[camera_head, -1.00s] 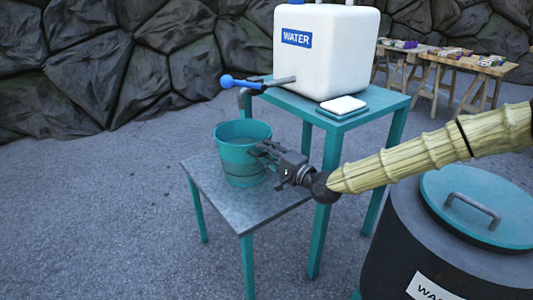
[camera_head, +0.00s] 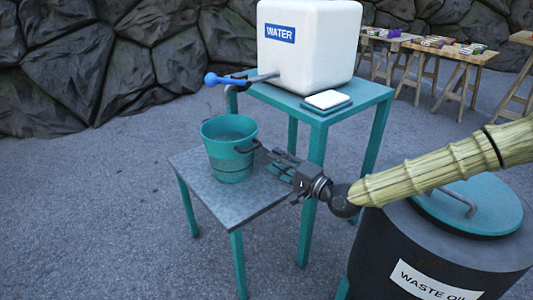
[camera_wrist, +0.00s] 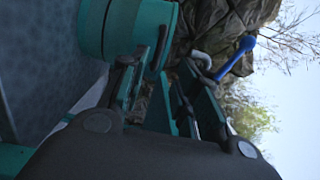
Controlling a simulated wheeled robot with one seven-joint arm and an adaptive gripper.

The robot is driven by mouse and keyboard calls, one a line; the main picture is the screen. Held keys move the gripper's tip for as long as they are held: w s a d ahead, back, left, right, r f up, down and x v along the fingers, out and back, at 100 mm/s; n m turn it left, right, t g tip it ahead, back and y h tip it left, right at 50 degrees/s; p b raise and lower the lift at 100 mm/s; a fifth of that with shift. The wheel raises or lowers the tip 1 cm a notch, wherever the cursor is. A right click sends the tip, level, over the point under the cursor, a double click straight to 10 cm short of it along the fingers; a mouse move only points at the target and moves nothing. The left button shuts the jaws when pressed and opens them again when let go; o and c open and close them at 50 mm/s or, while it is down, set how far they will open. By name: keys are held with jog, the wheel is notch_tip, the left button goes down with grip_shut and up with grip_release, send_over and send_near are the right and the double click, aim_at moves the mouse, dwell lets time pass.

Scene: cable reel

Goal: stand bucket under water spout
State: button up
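The teal bucket (camera_head: 229,158) stands upright on the low grey-topped stand (camera_head: 206,192). In the head view its mouth appears below the bent grey water spout (camera_head: 228,97), which has a blue-knobbed lever (camera_head: 222,79). A dark handle (camera_head: 249,148) sticks out from the bucket's right side. My gripper (camera_head: 277,160) is just right of the bucket, with its fingers apart and nothing seen between them. The wrist view shows the bucket (camera_wrist: 135,28) past the fingers, the spout (camera_wrist: 201,58) and the blue lever (camera_wrist: 238,55). Whether a finger touches the handle is hard to tell.
A white water tank (camera_head: 310,45) stands on a taller teal table (camera_head: 372,98), with a white pad (camera_head: 327,99) at its front. A waste oil drum (camera_head: 440,250) with a teal lid is at the lower right. Open ground lies left of the stand.

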jog(key=shift+v, duration=1.05)
jog(key=s+f+n+g+h, duration=0.1)
jog(key=s+f+g+h, duration=0.1)
jog(key=s+f, duration=0.6)
jog(key=s+a+f+n+g+h, duration=0.1)
jog(key=s+f+g+h, duration=0.3)
jog(key=f, duration=0.8)
jog(key=s+f+n+g+y, duration=0.1)
jog(key=s+f, duration=0.6)
jog(key=f, duration=0.3)
jog(key=s+d+f+n+g+h, duration=0.2)
jog(key=s+d+f, duration=0.2)
jog(key=s, duration=0.4)
jog(key=s+d+f+n+g+h, duration=0.2)
jog(key=s+d+f+h, duration=0.1)
jog(key=s+d, duration=0.3)
jog(key=s+d+f+n+g+h, duration=0.1)
jog(key=s+d+f, duration=0.3)
jog(key=s, duration=0.5)
jog(key=shift+s+d+f+n+g+h, duration=0.4)
jog(key=shift+d+g+h, duration=0.15)
jog(key=shift+g+h, duration=0.2)
